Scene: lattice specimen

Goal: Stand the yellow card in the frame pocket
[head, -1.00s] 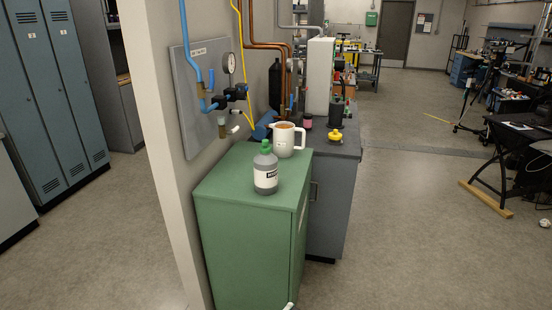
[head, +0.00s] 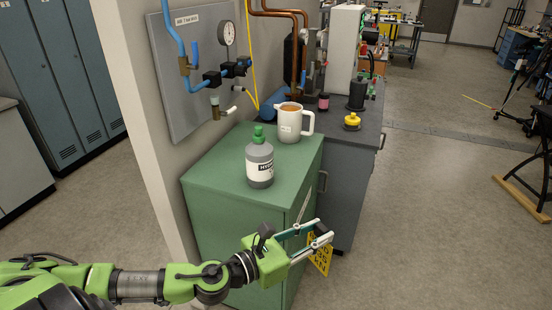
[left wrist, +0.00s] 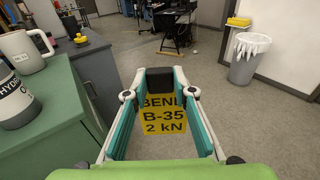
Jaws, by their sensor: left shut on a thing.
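The yellow card (head: 320,258) with black print hangs from the tips of my left gripper (head: 318,237), off the front right side of the green cabinet. In the left wrist view the card (left wrist: 163,122) reads "B-35" and "2 kN"; its top line is partly covered by the dark fingertips. My left gripper (left wrist: 160,82) is shut on the card's upper edge. The card is in the air, over the floor. I cannot make out a frame pocket in either view. My right gripper is not in view.
The green cabinet (head: 213,171) bears a grey bottle (head: 259,168) with a green cap and a white jug (head: 289,128). Behind it stands a dark grey bench (head: 352,180) with a yellow-topped item (head: 352,121). A bin (left wrist: 247,62) stands right. The floor right of the cabinet is clear.

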